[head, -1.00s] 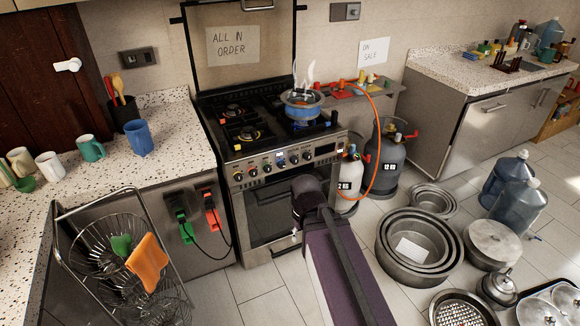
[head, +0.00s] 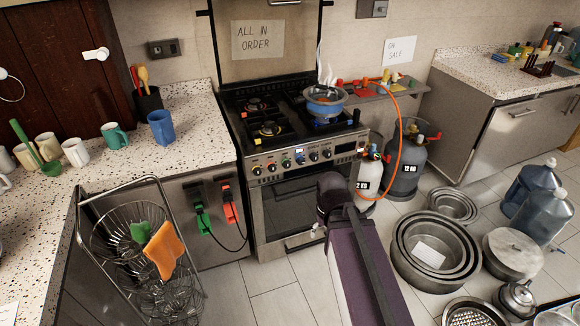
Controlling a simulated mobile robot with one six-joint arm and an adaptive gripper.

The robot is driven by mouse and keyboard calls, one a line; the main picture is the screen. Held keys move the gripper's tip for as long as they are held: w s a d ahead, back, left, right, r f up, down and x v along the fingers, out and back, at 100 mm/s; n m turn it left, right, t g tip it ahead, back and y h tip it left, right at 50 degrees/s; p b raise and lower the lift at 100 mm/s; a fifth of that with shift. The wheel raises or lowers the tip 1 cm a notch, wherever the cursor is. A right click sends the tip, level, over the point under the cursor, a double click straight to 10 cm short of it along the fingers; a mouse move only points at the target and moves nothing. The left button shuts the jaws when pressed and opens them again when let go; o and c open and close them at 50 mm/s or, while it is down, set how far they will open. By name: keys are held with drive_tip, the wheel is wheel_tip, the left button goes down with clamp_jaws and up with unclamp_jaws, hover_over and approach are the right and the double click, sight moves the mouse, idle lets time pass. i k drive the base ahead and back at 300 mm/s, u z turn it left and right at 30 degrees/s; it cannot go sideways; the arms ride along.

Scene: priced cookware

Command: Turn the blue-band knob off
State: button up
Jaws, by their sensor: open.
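A row of knobs runs along the front panel of the steel stove (head: 290,215). One knob near the middle of the row shows blue (head: 300,158); it is too small to read its turn angle. A blue pan (head: 325,101) stands on the back right burner with white steam above it and a bluish glow beneath. My arm reaches up from the bottom of the head view, its dark joint in front of the lower right of the stove. My gripper is not seen; the arm hides that area.
A wire rack (head: 125,245) stands at the left by the counter (head: 190,150). Gas cylinders (head: 408,165) with an orange hose (head: 397,145) stand right of the stove. Nested pots (head: 435,250) and water bottles (head: 540,215) crowd the right floor. Floor left of my arm is clear.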

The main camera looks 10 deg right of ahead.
sight(300, 161)
drive_tip(key=z, duration=0.05)
drive_tip(key=k, duration=0.65)
drive_tip(key=z, duration=0.55)
drive_tip(key=i, duration=1.5)
drive_tip(key=u, duration=0.55)
